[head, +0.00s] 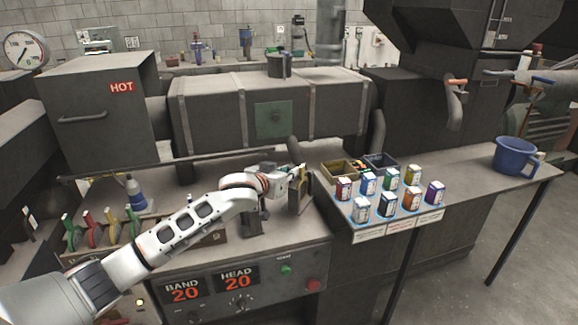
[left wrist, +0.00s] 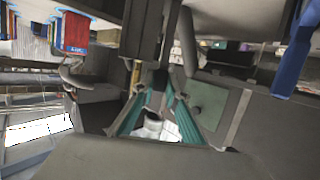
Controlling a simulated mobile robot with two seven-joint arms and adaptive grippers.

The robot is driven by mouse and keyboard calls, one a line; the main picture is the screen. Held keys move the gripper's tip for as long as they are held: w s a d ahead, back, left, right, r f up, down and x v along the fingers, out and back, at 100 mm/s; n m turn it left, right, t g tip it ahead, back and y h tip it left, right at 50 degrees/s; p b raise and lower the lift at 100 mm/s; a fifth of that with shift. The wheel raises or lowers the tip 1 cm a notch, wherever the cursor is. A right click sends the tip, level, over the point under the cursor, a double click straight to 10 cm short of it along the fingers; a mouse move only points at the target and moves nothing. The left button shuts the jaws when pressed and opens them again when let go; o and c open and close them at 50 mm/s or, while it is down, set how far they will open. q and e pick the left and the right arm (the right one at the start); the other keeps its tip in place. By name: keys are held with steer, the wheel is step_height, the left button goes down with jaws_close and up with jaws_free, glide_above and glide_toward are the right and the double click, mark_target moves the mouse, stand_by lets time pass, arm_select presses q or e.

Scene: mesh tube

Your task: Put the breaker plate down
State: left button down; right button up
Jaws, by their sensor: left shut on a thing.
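My left gripper (head: 298,178) reaches over the bench from the lower left and is shut on a small piece. I take this piece to be the breaker plate; its shape is mostly hidden by the fingers. A dark upright block with a tan edge (head: 301,196) stands right at the fingertips; I cannot tell whether it touches the held piece. In the left wrist view the teal fingers (left wrist: 157,112) angle in towards each other, with a whitish shape between them, and a large grey surface covers the lower part. My right gripper is not in view.
Several colored jars (head: 412,199) stand right of the gripper, before small open bins (head: 338,171). A blue mug (head: 515,156) is at the far right. A HOT-marked box (head: 100,115) and long barrel housing (head: 270,108) stand behind.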

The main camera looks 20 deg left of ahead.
mark_target(290, 182)
arm_select(q)
steer(key=shift+f, duration=2.15)
steer(key=c, duration=2)
jaws_free()
steer(key=shift+f, duration=0.2)
